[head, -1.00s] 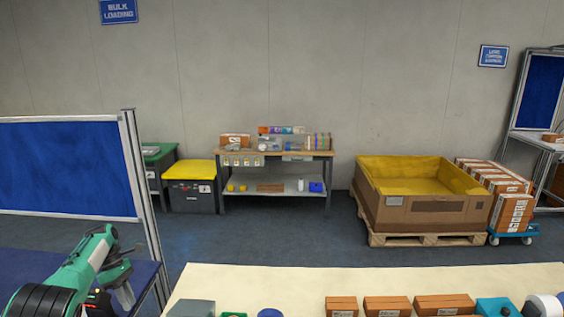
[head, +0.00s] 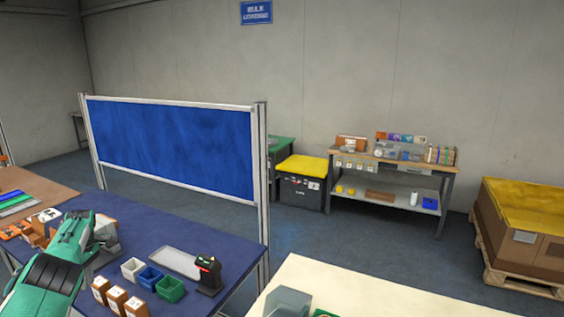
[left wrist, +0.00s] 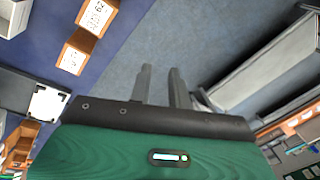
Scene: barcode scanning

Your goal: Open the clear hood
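A grey, see-through box (head: 287,302), which looks like a clear hood, stands on the cream table at the bottom edge of the head view. Its lower part is cut off, and I cannot tell if it is open or shut. My left gripper (head: 108,238) is over the blue table at the left, well apart from this box. In the left wrist view its two fingers (left wrist: 162,84) have a narrow gap between them with only floor behind, so it is slightly open and empty. My right gripper is out of view.
On the blue table (head: 225,249) stand a black scanner-like device (head: 208,275), small bins (head: 169,289) and small cartons (head: 116,299). A blue partition (head: 170,145) rises behind. The cream table (head: 375,296) is at the bottom right.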

